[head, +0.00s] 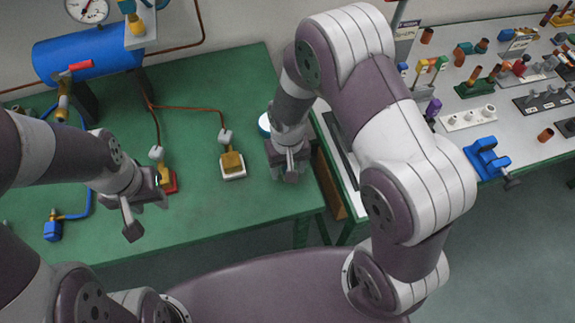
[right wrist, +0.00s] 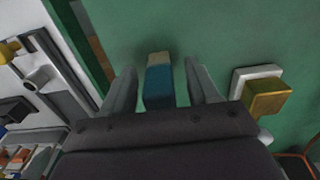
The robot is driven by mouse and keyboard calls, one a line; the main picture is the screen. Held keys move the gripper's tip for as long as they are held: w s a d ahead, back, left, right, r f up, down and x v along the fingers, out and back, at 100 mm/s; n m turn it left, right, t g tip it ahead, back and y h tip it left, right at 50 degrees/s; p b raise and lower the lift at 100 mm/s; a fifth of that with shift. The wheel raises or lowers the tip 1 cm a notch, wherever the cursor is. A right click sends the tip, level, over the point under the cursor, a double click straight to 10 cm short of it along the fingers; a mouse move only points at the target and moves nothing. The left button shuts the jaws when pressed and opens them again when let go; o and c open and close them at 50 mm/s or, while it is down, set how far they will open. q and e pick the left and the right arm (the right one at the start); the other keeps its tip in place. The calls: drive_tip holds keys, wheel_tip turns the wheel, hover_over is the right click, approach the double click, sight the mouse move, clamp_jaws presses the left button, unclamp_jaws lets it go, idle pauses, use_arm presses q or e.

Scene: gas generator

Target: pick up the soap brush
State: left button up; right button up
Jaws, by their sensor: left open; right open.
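The soap brush appears to be the small block with a blue body and a pale beige end (right wrist: 158,82) in the right wrist view. It lies between the two fingers of my right gripper (right wrist: 160,76), with a gap on each side. My right gripper is open and points down over the green table; it also shows in the head view (head: 290,172), where it hides the brush. Contact with the fingers cannot be seen. My left gripper (head: 145,208) is open and empty above the left part of the green table, away from the brush.
A brass block on a white base (head: 232,165) stands near my right gripper. A round blue-and-white item (head: 264,123) sits just behind it. A grey table with a blue vise (head: 486,158) and several small parts is at right. A blue tank (head: 88,52) stands at back left.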

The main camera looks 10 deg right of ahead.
drive_tip(key=shift+w+f, duration=0.1)
drive_tip(key=shift+f, duration=0.1)
drive_tip(key=shift+c, duration=0.9)
drive_tip(key=c, duration=0.9)
drive_tip(key=shift+r, duration=0.6)
wheel_tip(320, 180, up, 3)
drive_tip(key=shift+f, duration=0.1)
drive_tip(key=s+d+r, duration=0.2)
drive_tip(key=s, duration=0.1)
drive_tip(key=s+d+r, duration=0.2)
drive_tip(key=d, duration=0.1)
drive_tip(key=s+d+r+b, duration=0.1)
drive_tip(key=s+d+r, duration=0.2)
drive_tip(key=shift+s, duration=0.3)
